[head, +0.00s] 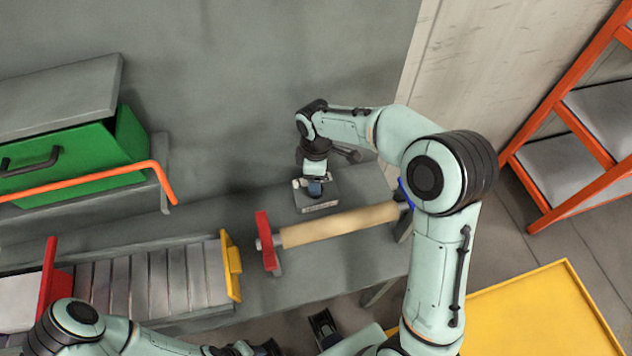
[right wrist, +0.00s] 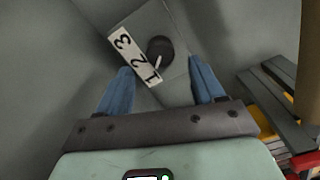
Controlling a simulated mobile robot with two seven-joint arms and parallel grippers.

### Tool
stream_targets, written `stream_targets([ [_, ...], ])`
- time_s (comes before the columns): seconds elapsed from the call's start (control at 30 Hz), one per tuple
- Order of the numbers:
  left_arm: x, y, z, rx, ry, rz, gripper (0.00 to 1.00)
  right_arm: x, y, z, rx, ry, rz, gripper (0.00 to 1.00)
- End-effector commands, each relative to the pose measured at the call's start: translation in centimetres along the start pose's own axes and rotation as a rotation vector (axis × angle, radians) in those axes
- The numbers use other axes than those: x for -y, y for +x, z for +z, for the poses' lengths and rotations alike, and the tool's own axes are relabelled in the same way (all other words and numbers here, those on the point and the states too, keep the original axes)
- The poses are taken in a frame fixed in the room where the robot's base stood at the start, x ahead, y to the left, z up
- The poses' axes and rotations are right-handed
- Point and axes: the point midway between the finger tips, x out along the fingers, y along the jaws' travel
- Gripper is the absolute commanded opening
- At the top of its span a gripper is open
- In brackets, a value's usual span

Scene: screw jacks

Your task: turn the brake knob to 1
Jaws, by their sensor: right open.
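The brake knob (right wrist: 160,50) is a dark round knob with a white pointer mark, on a grey box.
A wooden roller (head: 340,224) with a red end bracket lies just in front of the box. A slatted conveyor (head: 150,280) with a yellow end stop is left. A green drawer (head: 75,165) and an orange rail (head: 90,183) are further left. An orange shelf rack (head: 580,125) stands right.

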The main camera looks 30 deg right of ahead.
Motion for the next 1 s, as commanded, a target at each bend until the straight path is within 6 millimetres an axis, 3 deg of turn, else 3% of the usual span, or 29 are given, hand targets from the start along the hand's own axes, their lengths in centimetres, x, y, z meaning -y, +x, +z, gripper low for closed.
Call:
stream_targets([
  [0.03, -0.1, -0.2, 0.0, -0.001, 0.0, 0.0, 0.43, -0.1, -1.5, -0.1, -0.004, 0.0, 0.004, 0.68],
  [0.2, -0.3, -0.7, -0.1, -0.003, 0.001, 0.001, 0.43, -0.1, -5.1, -0.1, -0.004, -0.001, 0.005, 0.68],
  [0.4, -0.4, -1.0, -0.1, -0.004, 0.001, 0.001, 0.43, -0.1, -7.6, 0.0, -0.002, -0.002, 0.003, 0.68],
  [1.0, -0.4, -1.0, -0.1, -0.004, 0.001, 0.001, 0.43, 0.0, -8.2, 0.0, -0.001, -0.002, 0.001, 0.68],
])
